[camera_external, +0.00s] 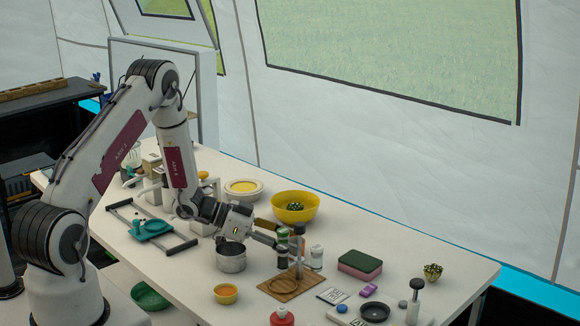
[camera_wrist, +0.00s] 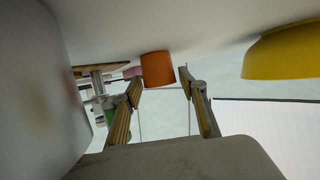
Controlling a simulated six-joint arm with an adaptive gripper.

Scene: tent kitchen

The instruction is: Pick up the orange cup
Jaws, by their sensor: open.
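The orange cup (camera_wrist: 158,68) shows in the wrist view, where the table surface is at the top and the cup appears to hang from it. It lies between and beyond the two fingertips of my gripper (camera_wrist: 163,80), closer to the left finger in the picture. The fingers are spread with nothing held. In the external view my gripper (camera_external: 279,236) reaches right, low over the table, near several small bottles. I cannot clearly make out the cup in that view; the gripper and nearby things may hide it.
A large yellow bowl (camera_external: 295,206) stands behind my gripper; it also shows in the wrist view (camera_wrist: 285,52). A grey pot (camera_external: 231,261) is beneath the wrist. A wooden board (camera_external: 283,291) with a post stands in front. A sponge (camera_external: 360,264) lies right.

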